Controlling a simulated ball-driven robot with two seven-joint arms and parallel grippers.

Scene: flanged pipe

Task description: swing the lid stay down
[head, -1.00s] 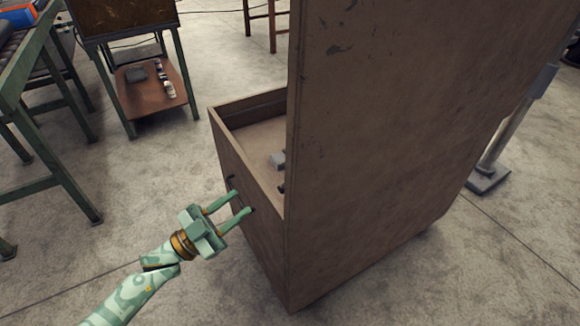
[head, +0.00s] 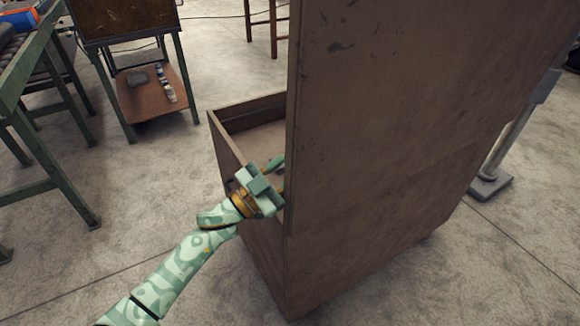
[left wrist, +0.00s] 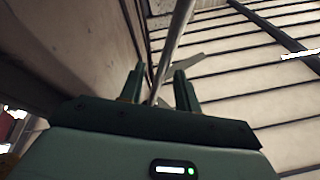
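A brown wooden chest (head: 228,160) stands with its large lid (head: 400,130) raised upright. My left gripper (head: 279,172) reaches over the chest's near side wall, close beside the lid's edge, which hides part of its fingers. In the left wrist view a thin metal rod (left wrist: 174,45), which looks like the lid stay, runs from the top down between the two fingers of my left gripper (left wrist: 158,74). The fingers stand apart, with a visible gap around the rod. I cannot tell if either finger touches it. The stay cannot be made out in the head view. My right gripper is not in view.
A small table (head: 132,30) with a lower shelf stands behind the chest at left, beside a green metal bench (head: 45,165). A grey post on a foot (head: 490,187) stands right of the lid. The floor left of the chest is clear.

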